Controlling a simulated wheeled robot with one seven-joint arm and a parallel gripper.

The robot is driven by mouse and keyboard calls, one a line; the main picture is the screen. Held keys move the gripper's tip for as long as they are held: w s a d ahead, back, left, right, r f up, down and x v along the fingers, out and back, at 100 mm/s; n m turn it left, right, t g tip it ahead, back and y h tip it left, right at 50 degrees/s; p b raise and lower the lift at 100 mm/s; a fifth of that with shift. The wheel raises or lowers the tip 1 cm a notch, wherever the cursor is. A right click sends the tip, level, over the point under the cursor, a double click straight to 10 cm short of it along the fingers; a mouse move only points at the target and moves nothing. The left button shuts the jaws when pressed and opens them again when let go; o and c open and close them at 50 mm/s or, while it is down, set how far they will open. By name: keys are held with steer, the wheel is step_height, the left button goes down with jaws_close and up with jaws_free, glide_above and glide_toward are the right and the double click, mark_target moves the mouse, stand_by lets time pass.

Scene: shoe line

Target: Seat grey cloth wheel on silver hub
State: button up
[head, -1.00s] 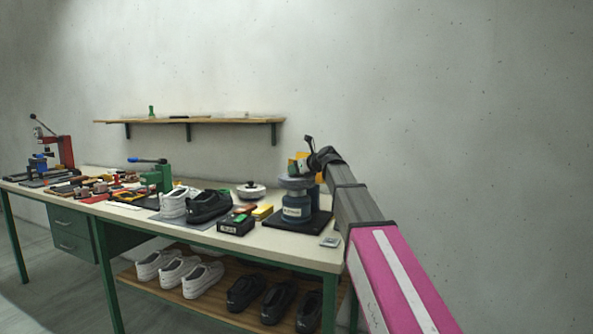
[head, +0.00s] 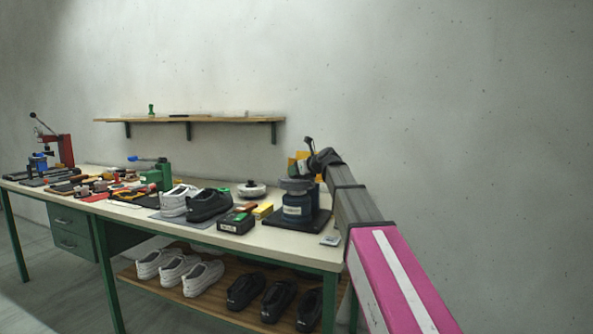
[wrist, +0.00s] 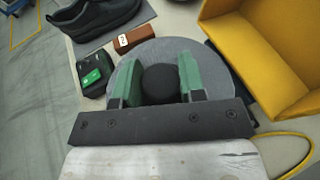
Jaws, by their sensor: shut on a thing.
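The grey cloth wheel (wrist: 150,54) is a flat grey disc with a dark round knob in its middle. My gripper (wrist: 160,82) has its green fingers shut on that knob, one on each side. In the head view the wheel (head: 296,184) shows as a flat disc at the top of the blue-grey machine (head: 297,207), below my gripper. The silver hub is hidden, and I cannot tell whether the wheel is touching it or just above.
A yellow bin (wrist: 265,50) stands close on the right in the wrist view. A black box with a green top (wrist: 92,77), a brown block (wrist: 130,40) and a dark shoe (wrist: 90,15) lie at left. A pale disc (head: 252,189) rests on the bench (head: 285,247).

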steer(key=shift+f, duration=0.1)
steer(key=o, duration=0.8)
steer(key=shift+o, duration=0.2)
steer(key=v, duration=1.1)
steer(key=shift+s, duration=0.1)
